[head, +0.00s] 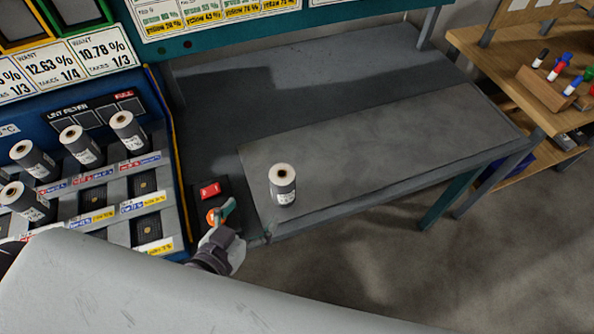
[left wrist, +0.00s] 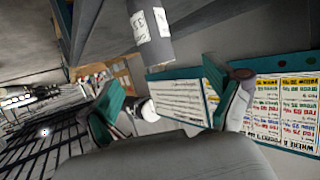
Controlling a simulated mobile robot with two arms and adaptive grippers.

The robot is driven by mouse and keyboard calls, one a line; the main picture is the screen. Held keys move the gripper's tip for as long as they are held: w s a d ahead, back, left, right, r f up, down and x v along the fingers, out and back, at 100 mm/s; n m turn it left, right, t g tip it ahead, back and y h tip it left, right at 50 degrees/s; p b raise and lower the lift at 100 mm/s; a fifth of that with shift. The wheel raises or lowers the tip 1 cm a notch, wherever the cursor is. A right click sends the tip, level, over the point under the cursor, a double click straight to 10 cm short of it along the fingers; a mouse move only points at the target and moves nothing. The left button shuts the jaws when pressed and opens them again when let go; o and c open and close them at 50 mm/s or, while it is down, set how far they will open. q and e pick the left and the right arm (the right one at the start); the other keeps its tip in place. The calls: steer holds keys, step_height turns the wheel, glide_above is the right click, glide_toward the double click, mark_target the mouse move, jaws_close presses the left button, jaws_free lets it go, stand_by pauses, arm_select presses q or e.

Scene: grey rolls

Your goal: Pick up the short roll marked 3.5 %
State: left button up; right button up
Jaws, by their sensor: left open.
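A short grey roll (head: 283,186) with a white label stands upright and alone on the grey mat of the bench. In the left wrist view a grey roll (left wrist: 150,32) shows at the top, beyond the fingers; its label is sideways and only partly legible. My left gripper (head: 225,212) is left of and nearer than the roll in the head view, apart from it. In the left wrist view its teal fingers (left wrist: 160,82) are spread with nothing held between them. My right gripper is not in view.
Several similar rolls (head: 82,146) stand in the blue rack at left. A red button (head: 210,190) is on the bench beside the mat (head: 390,140). The mat right of the roll is clear. A wooden side table (head: 500,62) with a marker block stands at right.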

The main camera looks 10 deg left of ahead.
mark_target(275, 187)
arm_select(q)
steer(key=p+x, duration=0.1)
steer(key=x, duration=0.6)
steer(key=shift+w+d+r, duration=0.1)
steer(key=shift+w+r, duration=0.05)
steer(key=shift+w, duration=0.1)
steer(key=shift+w+d, duration=0.1)
steer(key=shift+w, duration=0.15)
steer(key=shift+w+d+f+p, duration=0.2)
steer(key=shift+w+d+p, duration=0.15)
steer(key=shift+w+p, duration=0.25)
steer(key=x, duration=0.3)
steer(key=shift+w+d+f, duration=0.15)
steer(key=shift+w+f, duration=0.05)
steer(key=shift+w, duration=0.15)
steer(key=c, duration=1.2)
steer(key=shift+c, duration=1)
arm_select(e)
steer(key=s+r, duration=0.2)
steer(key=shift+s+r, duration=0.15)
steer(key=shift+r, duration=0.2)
arm_select(q)
steer(key=shift+p, duration=0.3)
